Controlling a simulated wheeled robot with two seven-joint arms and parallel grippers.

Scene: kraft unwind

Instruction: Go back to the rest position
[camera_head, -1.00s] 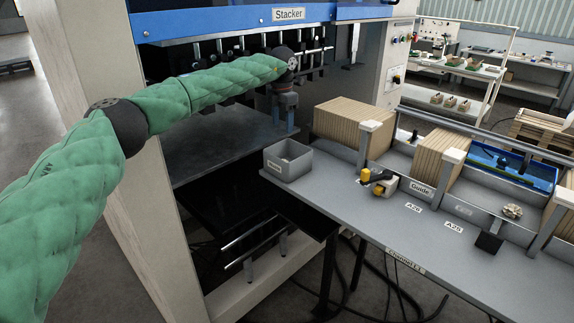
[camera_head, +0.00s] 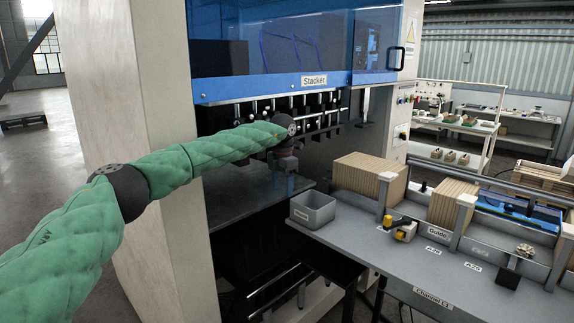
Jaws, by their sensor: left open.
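My left arm, in a green quilted sleeve, comes in from the left and reaches into the opening of the machine labelled Stacker (camera_head: 314,80). My left gripper (camera_head: 284,186) hangs at its end, pointing down over the grey metal shelf (camera_head: 235,205) inside the machine. The gripper is small and dark against the interior. It is open, and I see nothing held in it. My right arm and right gripper are not in view.
A grey table (camera_head: 410,262) stands to the right. It carries a small grey bin (camera_head: 312,210), brown stacks (camera_head: 368,178), a yellow-and-black tool (camera_head: 400,228) and metal dividers. The machine's pale frame post (camera_head: 150,130) stands beside my left arm. Shelving (camera_head: 455,140) is behind.

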